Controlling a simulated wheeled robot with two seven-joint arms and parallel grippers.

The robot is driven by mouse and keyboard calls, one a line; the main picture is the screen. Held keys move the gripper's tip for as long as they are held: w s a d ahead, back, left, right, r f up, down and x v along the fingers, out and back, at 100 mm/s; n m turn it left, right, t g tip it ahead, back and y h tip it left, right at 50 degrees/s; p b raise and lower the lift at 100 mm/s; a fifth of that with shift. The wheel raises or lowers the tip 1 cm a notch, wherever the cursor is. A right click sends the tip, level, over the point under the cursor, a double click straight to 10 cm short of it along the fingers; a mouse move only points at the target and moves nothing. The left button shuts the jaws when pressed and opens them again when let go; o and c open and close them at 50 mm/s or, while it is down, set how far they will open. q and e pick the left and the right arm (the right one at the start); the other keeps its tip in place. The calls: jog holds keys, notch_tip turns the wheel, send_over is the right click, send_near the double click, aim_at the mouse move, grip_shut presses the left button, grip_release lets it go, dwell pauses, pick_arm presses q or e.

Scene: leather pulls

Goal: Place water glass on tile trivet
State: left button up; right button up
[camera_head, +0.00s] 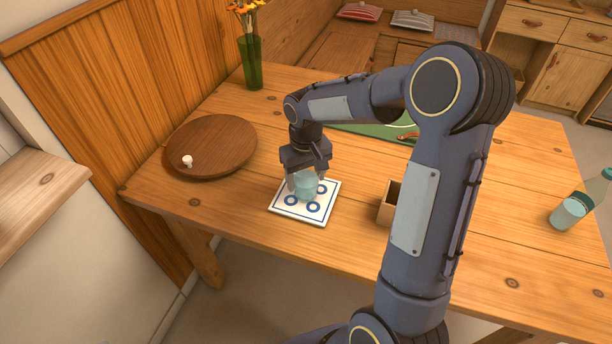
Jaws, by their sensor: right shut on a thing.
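The water glass (307,188) is a clear, bluish tumbler, upright over the tile trivet. The tile trivet (287,208) is a white square with blue rings, lying flat near the table's front edge. My right gripper (306,181) points down from above and is shut on the water glass. The glass is over the middle of the trivet; I cannot tell whether its base touches the tile. My left gripper is not in view.
A round wooden board (215,140) with a small white knob-like piece (187,161) lies left. A green vase (251,62) stands behind. A small wooden box (388,203), partly hidden by my arm, is right of the trivet. A bottle (577,205) stands far right.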

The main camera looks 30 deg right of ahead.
jog(key=shift+f, duration=0.1)
jog(key=o, duration=1.2)
jog(key=shift+r, duration=0.4)
notch_tip(320, 180, up, 11)
jog(key=p, duration=0.1)
jog(key=s+a+t+y, duration=0.1)
jog(key=s+a+t, duration=0.1)
jog(key=s, duration=0.5)
jog(key=s+a+t+y, duration=0.1)
jog(key=s+a, duration=0.2)
jog(key=s, duration=0.4)
jog(key=s+a+t+y, duration=0.1)
jog(key=s+a+t, duration=0.1)
jog(key=s, duration=0.6)
jog(key=shift+s+a+f+m+t+y, duration=0.1)
jog(key=shift+a+f+m+t+y, duration=0.05)
jog(key=shift+f+m+t+y, duration=0.2)
